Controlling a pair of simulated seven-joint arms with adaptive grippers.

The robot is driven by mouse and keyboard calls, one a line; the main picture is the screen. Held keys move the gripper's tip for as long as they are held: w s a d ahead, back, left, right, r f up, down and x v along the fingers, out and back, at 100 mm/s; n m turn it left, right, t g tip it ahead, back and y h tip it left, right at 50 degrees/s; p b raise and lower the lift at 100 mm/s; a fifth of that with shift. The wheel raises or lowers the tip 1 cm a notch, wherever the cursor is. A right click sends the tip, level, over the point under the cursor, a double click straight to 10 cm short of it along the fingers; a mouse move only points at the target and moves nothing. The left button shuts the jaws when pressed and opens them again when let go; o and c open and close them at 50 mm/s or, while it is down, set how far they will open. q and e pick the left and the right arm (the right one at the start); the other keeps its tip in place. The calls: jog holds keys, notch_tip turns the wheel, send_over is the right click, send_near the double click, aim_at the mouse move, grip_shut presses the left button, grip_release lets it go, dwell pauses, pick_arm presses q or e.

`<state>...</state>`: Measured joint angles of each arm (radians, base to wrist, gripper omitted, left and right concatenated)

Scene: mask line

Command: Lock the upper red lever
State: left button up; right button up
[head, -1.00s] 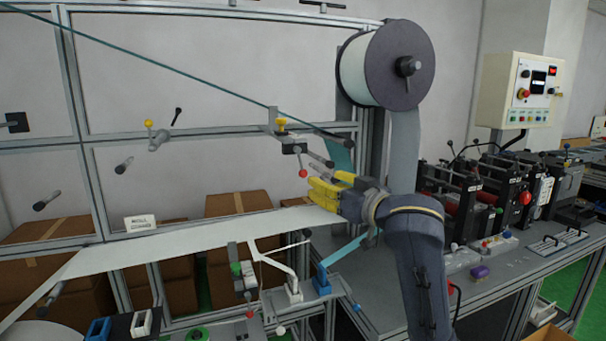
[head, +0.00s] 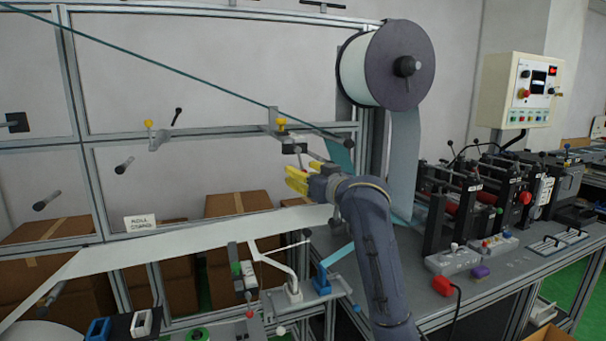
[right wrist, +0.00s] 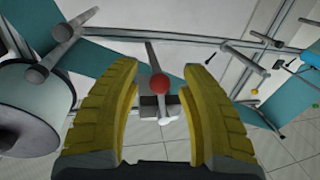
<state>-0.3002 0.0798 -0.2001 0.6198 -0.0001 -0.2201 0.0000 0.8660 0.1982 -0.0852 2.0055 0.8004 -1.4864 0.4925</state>
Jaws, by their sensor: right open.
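The upper red lever's ball knob (right wrist: 160,83) shows in the right wrist view, between the two yellow fingers of my right gripper (right wrist: 160,80). Its thin rod (right wrist: 151,55) runs up from the knob in that view. My left gripper is not in view.
A white web (head: 200,236) runs below the gripper. A large white roll (head: 385,65) hangs above right, with a strip coming down. A lower red knob (head: 250,314) sits near the bottom. Machines (head: 500,200) stand on the bench at right.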

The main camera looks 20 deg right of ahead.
jog(key=shift+c, duration=0.5)
grip_shut()
